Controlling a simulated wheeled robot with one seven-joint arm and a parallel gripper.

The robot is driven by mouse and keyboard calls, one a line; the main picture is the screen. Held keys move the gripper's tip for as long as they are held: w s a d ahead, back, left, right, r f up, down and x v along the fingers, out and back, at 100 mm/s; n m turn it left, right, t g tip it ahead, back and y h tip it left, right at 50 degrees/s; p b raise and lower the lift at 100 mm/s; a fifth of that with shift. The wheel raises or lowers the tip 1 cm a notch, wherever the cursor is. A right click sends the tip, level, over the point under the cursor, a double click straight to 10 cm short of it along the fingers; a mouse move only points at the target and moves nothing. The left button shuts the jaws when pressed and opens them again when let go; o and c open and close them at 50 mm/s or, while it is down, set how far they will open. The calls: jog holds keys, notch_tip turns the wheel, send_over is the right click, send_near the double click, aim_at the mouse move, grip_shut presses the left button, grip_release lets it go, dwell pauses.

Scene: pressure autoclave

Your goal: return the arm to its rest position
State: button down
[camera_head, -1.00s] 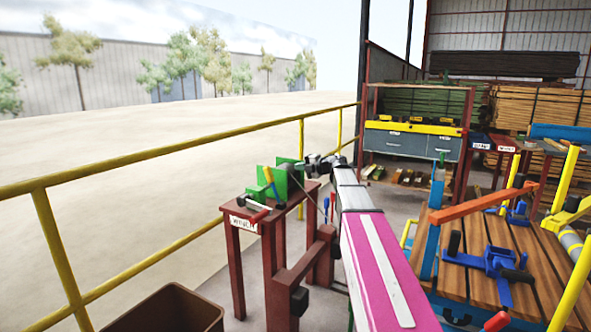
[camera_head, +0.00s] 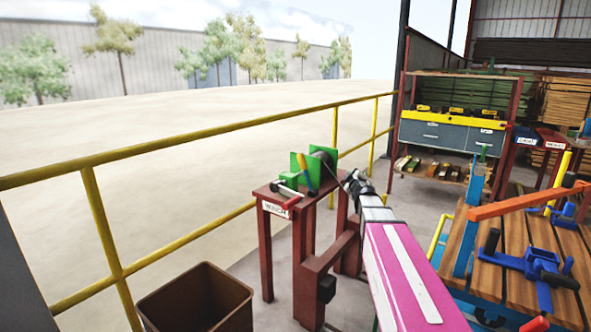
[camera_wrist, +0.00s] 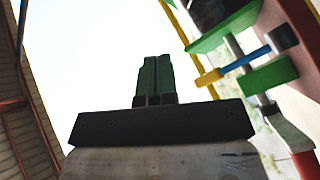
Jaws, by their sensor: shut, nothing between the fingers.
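My gripper (camera_wrist: 156,80) shows in the wrist view with its two dark green fingers together and nothing between them. In the head view my arm stretches out from the lower right, and its dark end is close to the right side of the green winch (camera_head: 313,172). The winch stands on a dark red table (camera_head: 268,194) with a white label. In the wrist view the winch's green plates (camera_wrist: 268,77) and a blue and yellow lever (camera_wrist: 240,64) are at the upper right, beside the gripper. I cannot tell whether the arm touches the winch.
A yellow railing (camera_head: 150,149) runs behind the winch table. A brown bin (camera_head: 196,300) stands at the lower left. A slatted wooden bench (camera_head: 500,283) with blue and orange clamp parts is at the right. A shelf with grey drawers (camera_head: 445,134) stands at the back.

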jog(key=s+d+f+m+g+h, duration=0.3)
jog(key=s+f+m+g+h, duration=0.35)
jog(key=f, duration=0.55)
jog(key=s+a+f+m+g+y, duration=0.2)
jog(key=s+a+f+g, duration=0.2)
jog(key=s+f, duration=0.4)
jog(key=s+a+f+m+g+y, duration=0.3)
jog(key=s+f+g, duration=0.4)
jog(key=s, duration=1.3)
jog(key=shift+a+f, duration=0.4)
jog(key=shift+f, duration=0.55)
